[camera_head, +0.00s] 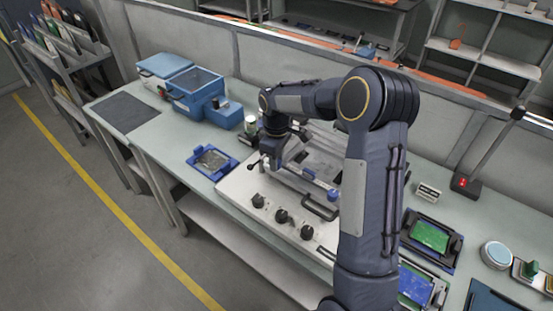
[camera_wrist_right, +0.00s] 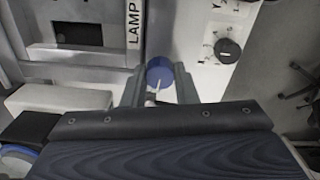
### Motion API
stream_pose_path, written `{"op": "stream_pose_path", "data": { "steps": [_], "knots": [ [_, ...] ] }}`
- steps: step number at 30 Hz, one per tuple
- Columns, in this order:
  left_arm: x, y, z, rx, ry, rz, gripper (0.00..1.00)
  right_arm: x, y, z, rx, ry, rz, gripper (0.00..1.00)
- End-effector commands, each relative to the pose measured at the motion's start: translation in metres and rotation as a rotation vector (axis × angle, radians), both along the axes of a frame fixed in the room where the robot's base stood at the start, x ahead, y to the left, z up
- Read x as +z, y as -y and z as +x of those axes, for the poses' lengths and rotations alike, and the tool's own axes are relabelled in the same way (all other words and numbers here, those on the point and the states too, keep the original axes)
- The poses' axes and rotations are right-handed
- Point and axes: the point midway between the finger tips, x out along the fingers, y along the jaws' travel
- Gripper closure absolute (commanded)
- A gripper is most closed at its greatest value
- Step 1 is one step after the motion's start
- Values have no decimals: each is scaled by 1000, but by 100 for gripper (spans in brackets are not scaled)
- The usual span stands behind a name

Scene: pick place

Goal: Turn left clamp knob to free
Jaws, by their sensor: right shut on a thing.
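The left clamp knob (camera_wrist_right: 159,70) is a round blue knob with a pale pointer mark. In the wrist view it sits between the two fingers of my right gripper (camera_wrist_right: 158,86), which is shut on it. In the head view my right arm reaches over the white machine panel (camera_head: 232,187), with the right gripper (camera_head: 268,163) low at the panel's left part. There the gripper hides the held knob. A second blue knob (camera_head: 333,195) shows farther right on the machine. My left gripper is not in view.
Several black dials (camera_head: 281,216) line the panel's front; one shows in the wrist view (camera_wrist_right: 228,50). A blue tray (camera_head: 212,161) lies left of the machine. Blue bins (camera_head: 194,92) stand behind it. Green board (camera_head: 430,236) and lamp base (camera_head: 465,186) are at right.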

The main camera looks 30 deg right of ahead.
Motion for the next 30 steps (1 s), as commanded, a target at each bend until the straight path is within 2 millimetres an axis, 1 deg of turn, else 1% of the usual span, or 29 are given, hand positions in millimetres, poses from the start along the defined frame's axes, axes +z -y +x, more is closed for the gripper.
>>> {"op": "stream_pose_path", "data": {
  "steps": [9,22,23,27,30],
  "knots": [
    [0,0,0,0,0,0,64,1,0,1,77,3,0,96],
    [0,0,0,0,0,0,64,1,0,1,83,3,-1,96],
    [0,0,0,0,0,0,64,1,0,1,83,3,-1,70],
    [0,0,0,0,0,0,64,1,0,1,83,3,0,52],
    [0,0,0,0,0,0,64,1,0,0,82,2,-1,52]
  ]
}}
